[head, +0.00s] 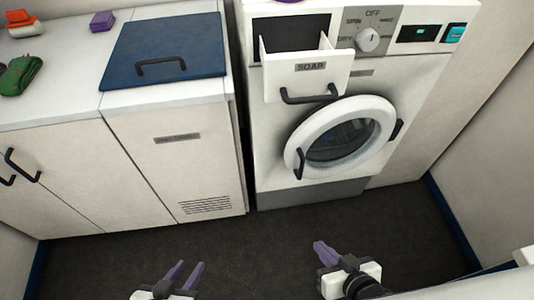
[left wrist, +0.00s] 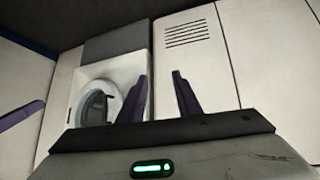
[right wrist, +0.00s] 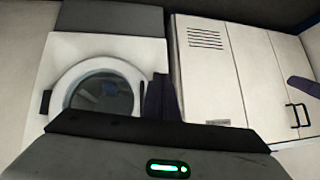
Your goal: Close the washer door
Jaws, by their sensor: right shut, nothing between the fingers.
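The washer door (head: 388,118) is a white ring around dark glass on the washer front (head: 268,140). It looks flush or nearly flush; I cannot tell whether it is latched. A black handle (head: 300,163) is at its left and another black piece at its right. The door also shows in the right wrist view (right wrist: 66,75) and left wrist view (left wrist: 86,92). My left gripper (head: 184,268) is open and empty, low in front of the cabinet. My right gripper (head: 322,250) is shut and empty, in front of and below the door, apart from it.
The soap drawer (head: 305,82) is pulled out above the door, with a black handle. A white counter (head: 60,70) at left bears a blue lid (head: 190,35) and small items. A wall (head: 490,150) stands at right. Dark floor (head: 250,240) before the washer is clear.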

